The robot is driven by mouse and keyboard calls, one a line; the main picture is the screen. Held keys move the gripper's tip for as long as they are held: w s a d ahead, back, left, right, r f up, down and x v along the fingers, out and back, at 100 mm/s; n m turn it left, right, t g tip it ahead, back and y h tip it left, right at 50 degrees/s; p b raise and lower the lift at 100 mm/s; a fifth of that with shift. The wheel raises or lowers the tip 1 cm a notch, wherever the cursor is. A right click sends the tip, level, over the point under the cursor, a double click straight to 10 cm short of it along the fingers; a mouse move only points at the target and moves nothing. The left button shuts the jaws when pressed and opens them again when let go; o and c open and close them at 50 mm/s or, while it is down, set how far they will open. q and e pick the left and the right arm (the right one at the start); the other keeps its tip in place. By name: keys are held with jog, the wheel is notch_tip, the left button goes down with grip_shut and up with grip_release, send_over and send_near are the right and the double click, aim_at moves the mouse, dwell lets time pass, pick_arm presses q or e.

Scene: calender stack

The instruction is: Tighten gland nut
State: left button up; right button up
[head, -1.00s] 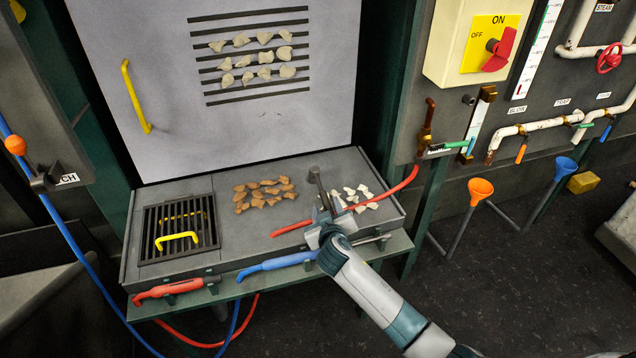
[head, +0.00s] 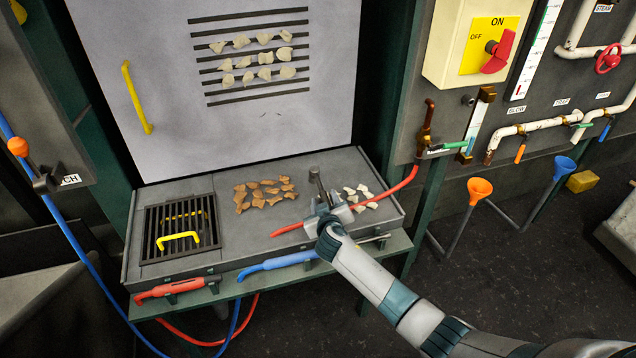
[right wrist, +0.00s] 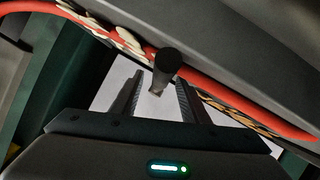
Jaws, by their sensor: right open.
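My right gripper (head: 321,207) is open, low over the right part of the grey bench top. A dark metal handle or post with a rounded end (head: 316,182) stands beside its fingers. In the right wrist view this dark rounded end (right wrist: 167,64) shows in front of and between the two open fingers (right wrist: 158,98), apparently not gripped. A red hose or bar (head: 398,184) runs past the gripper. Brass fittings (head: 487,94) sit at the ends of a gauge on the right panel. I cannot tell which part is the gland nut. My left gripper is not in view.
Brown pieces (head: 265,193) and white pieces (head: 362,193) lie on the bench top (head: 225,238). A grate (head: 150,228) with yellow handles is at left. Red (head: 170,289) and blue (head: 275,262) tools hang along the front edge. Funnels (head: 480,188) stand at right.

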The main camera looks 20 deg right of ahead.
jog(key=shift+c, duration=0.2)
grip_shut()
jog(key=shift+r, duration=0.2)
